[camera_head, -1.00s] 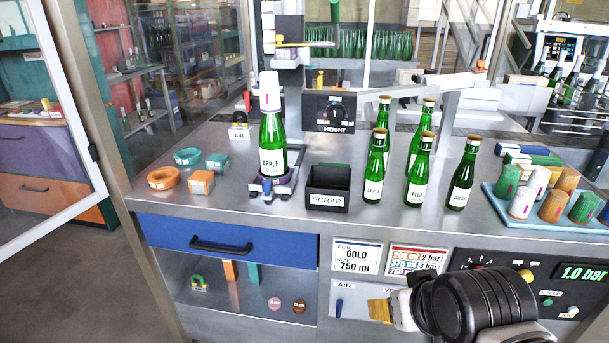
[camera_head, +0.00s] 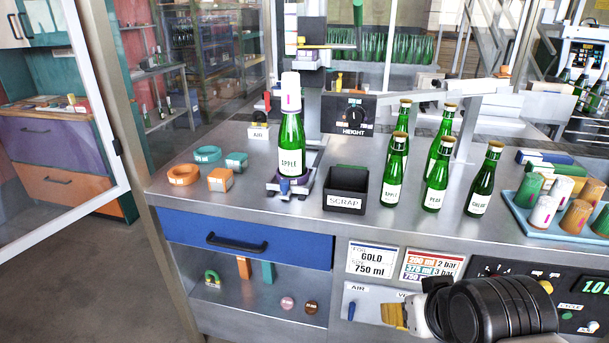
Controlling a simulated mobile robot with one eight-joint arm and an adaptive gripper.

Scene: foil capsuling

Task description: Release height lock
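A black box labelled HEIGHT (camera_head: 348,114) stands at the back of the bench, with a round dark knob (camera_head: 355,114) on its face. A small yellow upright piece (camera_head: 339,80) shows just above the box. Left of it is a column with a horizontal orange lever (camera_head: 311,47). A green APPLE bottle (camera_head: 292,145) with a white capsule (camera_head: 290,92) stands upright on a small platform (camera_head: 290,188) below the column. My gripper (camera_head: 393,315) is low at the right, in front of the cabinet and well apart from the box. Its fingers are too unclear to judge their opening.
A black SCRAP bin (camera_head: 346,190) and several green bottles (camera_head: 435,172) stand between the bench front and the HEIGHT box. A blue tray (camera_head: 523,222) of capsules is at right. Orange and teal rings lie at left. A glass panel with a metal post borders the left.

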